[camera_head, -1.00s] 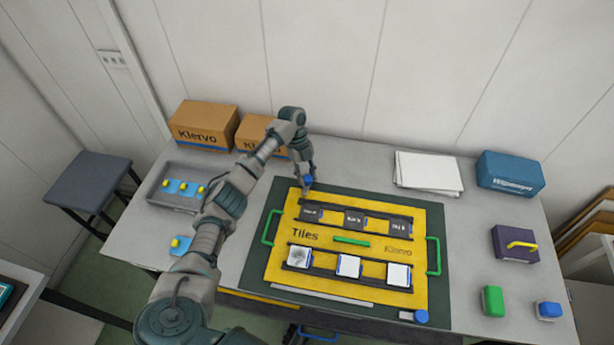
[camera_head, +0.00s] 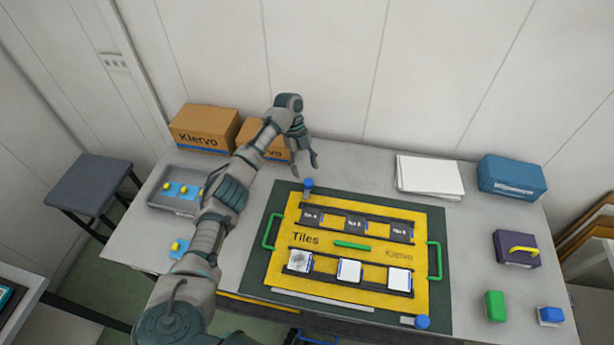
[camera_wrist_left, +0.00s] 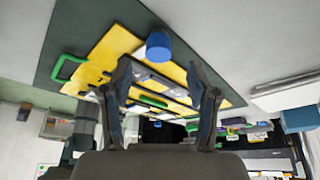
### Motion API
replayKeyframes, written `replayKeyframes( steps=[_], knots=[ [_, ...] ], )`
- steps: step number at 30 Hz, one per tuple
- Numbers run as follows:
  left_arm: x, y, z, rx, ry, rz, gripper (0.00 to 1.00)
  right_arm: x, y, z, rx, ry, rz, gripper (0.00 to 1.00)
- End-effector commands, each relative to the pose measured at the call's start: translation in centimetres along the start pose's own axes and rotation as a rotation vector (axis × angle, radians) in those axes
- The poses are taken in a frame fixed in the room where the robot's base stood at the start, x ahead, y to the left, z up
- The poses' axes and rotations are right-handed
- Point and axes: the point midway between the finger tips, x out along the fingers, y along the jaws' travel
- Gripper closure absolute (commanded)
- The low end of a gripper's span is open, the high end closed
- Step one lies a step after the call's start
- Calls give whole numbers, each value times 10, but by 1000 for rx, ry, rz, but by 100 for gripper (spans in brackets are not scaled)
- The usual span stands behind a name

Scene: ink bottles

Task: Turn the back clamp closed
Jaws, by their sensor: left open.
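The back clamp shows as a blue knob (camera_head: 308,184) at the back left corner of the yellow Tiles board (camera_head: 275,268). My left gripper (camera_head: 308,164) is open and empty, just behind the knob and apart from it. In the left wrist view the blue knob (camera_wrist_left: 158,46) appears beyond the open fingertips (camera_wrist_left: 160,74), roughly in line with the gap between them. The clamp's arm under the knob is too small to make out. A second blue knob (camera_head: 422,321) is at the front right corner. My right gripper is not in view.
The board lies on a dark green mat (camera_head: 436,215) and has green handles (camera_head: 434,259) at its sides. Cardboard boxes (camera_head: 204,128) stand at the back left. White papers (camera_head: 430,176) and a blue box (camera_head: 511,178) are at the back right.

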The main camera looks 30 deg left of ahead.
Motion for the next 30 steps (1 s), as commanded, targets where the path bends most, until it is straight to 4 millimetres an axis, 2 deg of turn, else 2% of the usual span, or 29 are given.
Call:
replayKeyframes(
  steps=[3,10,15,30],
  knots=[
    [-29,-1,0,0,0,-4,40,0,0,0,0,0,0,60],
    [-63,-2,1,0,2,-2,40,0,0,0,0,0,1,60],
    [-70,-1,2,0,1,0,40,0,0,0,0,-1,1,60],
    [-72,-1,1,1,1,-1,40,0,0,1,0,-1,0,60]
  ],
)
